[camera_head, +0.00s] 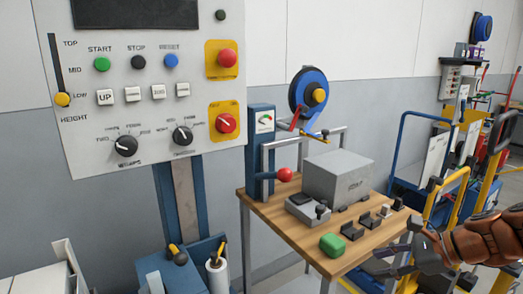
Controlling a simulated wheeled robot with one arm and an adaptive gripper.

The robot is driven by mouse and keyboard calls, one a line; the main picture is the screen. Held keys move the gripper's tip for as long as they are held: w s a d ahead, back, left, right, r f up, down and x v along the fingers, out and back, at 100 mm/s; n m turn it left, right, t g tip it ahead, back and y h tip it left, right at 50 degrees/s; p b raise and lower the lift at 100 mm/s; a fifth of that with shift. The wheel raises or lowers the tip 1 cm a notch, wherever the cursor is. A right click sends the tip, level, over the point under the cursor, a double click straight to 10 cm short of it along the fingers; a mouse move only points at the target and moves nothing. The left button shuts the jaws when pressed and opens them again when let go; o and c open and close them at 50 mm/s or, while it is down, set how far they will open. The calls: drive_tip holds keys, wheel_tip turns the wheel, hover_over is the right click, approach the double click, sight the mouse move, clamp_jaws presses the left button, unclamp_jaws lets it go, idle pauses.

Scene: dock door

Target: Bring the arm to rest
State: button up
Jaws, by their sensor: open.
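My gripper (382,261) is at the lower right of the head view, with its fingers pointing left. It is open and nothing shows between the fingers. It appears in front of the right front corner of a wooden-topped workbench (275,218). I cannot tell how far it is from the bench. My arm runs out of the picture at the right edge.
A control panel (145,100) with buttons and knobs fills the upper left. A blue cart frame (398,150) and yellow rails (447,195) stand behind my arm.

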drive_tip(key=s+a+f+n+g+h, duration=0.1)
drive_tip(key=s+a+f+n+g, duration=0.15)
drive_tip(key=s+a+n, duration=0.3)
drive_tip(key=s+a+f+n+g+h, duration=0.2)
drive_tip(key=s+a+n+g, duration=0.1)
drive_tip(key=s+a+n, duration=0.3)
drive_tip(key=s+d+f+n+g+h, duration=0.1)
drive_tip(key=s+f+n+g+h, duration=0.15)
drive_tip(key=s+n, duration=0.4)
drive_tip(key=s+f+n+g+h, duration=0.1)
drive_tip(key=s+f+n+h, duration=0.2)
drive_tip(key=s, duration=0.7)
wheel_tip(320, 180, up, 18)
drive_tip(key=w+t+p, duration=0.1)
drive_tip(key=p, duration=1.4)
drive_tip(key=shift+w+t, duration=0.3)
drive_tip(key=shift+d, duration=0.1)
